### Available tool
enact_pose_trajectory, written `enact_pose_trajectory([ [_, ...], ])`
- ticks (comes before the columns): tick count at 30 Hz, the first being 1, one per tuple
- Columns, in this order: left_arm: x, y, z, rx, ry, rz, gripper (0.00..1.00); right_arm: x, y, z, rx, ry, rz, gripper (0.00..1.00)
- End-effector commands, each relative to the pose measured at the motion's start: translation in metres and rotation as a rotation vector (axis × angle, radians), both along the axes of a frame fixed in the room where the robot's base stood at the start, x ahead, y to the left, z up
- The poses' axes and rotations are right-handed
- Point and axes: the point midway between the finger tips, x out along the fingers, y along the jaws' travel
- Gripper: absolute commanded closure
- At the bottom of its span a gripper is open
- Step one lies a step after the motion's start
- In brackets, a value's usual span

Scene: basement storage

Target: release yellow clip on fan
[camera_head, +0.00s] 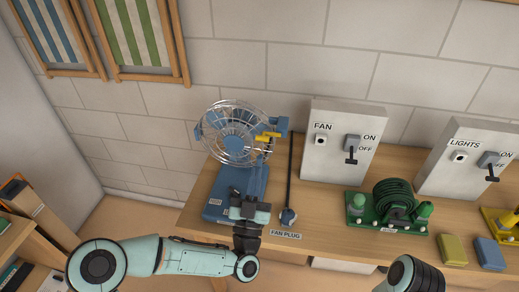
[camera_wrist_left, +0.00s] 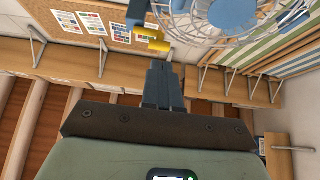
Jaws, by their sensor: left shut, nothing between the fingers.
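The blue desk fan (camera_head: 237,143) with a wire cage stands at the left end of the wooden workbench. Its yellow clip (camera_head: 268,137) sits at the right edge of the cage, by a blue bracket. In the left wrist view the clip (camera_wrist_left: 150,40) is just beyond and slightly left of my fingertips, with the fan cage (camera_wrist_left: 235,18) to the right. My left gripper (camera_head: 261,162) reaches up in front of the fan post, just below the clip. Its fingers (camera_wrist_left: 164,68) are shut with nothing between them and look apart from the clip. My right gripper is out of view.
A FAN switch box (camera_head: 338,140) stands right of the fan, with a cord and plug (camera_head: 288,215) between them. A green hose reel (camera_head: 390,208) and a LIGHTS box (camera_head: 468,158) are farther right. Striped deck chairs (camera_head: 140,35) lean at the wall.

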Motion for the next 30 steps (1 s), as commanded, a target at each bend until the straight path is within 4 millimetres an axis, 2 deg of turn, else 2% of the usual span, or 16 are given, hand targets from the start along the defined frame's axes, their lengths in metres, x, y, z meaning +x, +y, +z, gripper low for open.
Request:
enact_pose_trajectory([
  [1, 0.010, -0.001, 0.009, -0.002, -0.003, 0.002, 1.00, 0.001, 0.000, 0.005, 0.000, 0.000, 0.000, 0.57],
  [6, 0.034, -0.004, 0.025, -0.003, -0.001, 0.002, 1.00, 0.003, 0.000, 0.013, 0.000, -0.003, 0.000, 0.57],
  [11, 0.048, -0.007, 0.033, -0.001, 0.000, 0.001, 1.00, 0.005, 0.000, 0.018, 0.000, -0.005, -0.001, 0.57],
  [30, 0.051, -0.007, 0.035, 0.022, -0.004, 0.001, 1.00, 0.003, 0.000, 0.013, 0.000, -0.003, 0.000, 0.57],
])
